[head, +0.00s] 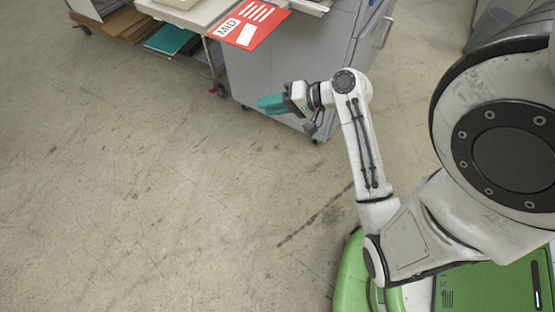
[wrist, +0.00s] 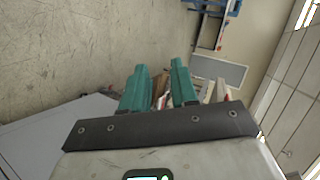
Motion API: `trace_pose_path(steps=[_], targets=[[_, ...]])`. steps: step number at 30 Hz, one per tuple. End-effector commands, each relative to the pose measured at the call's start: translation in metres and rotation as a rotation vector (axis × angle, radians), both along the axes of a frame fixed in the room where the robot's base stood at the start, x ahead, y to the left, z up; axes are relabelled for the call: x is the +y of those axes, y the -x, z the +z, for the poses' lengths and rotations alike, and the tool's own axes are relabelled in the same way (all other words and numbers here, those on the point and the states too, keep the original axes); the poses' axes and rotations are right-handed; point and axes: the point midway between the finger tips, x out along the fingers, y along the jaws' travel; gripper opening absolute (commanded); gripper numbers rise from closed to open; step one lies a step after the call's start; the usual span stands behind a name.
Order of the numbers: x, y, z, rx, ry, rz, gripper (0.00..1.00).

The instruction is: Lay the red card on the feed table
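The red card (head: 248,24), with white print and the word MID, shows at the top of the head view. It lies flat at the right end of a pale tabletop (head: 200,11), partly past its edge, beside a grey cabinet-like machine (head: 290,60). Which surface is the feed table I cannot tell for certain. My gripper (head: 268,103) has teal fingers and is below the card in the picture, in front of the machine, apart from the card. In the wrist view my gripper (wrist: 160,78) has its two fingers apart, with no held object visible between them.
A low shelf with brown boards (head: 115,25) and a teal sheet (head: 170,38) is under the tabletop, with castors at floor level. A grey bin (head: 490,28) stands at the top right. The scuffed floor (head: 130,190) at left is clear.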

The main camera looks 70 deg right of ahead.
Motion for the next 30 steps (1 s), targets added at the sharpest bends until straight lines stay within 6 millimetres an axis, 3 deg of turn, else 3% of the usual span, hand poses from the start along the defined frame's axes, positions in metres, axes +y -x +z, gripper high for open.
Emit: trace_pose_path(steps=[1,6,9,12,18,30], targets=[[0.036,-0.008,-0.023,0.113,0.064,0.127,0.28],[0.122,0.008,-0.075,0.444,0.34,0.512,0.28],[0.155,0.029,-0.089,0.595,0.51,0.714,0.28],[0.175,0.048,-0.093,0.703,0.657,0.869,0.28],[0.188,0.069,-0.089,0.807,0.82,1.014,0.28],[0.188,0.07,-0.088,0.818,0.837,1.024,0.28]])
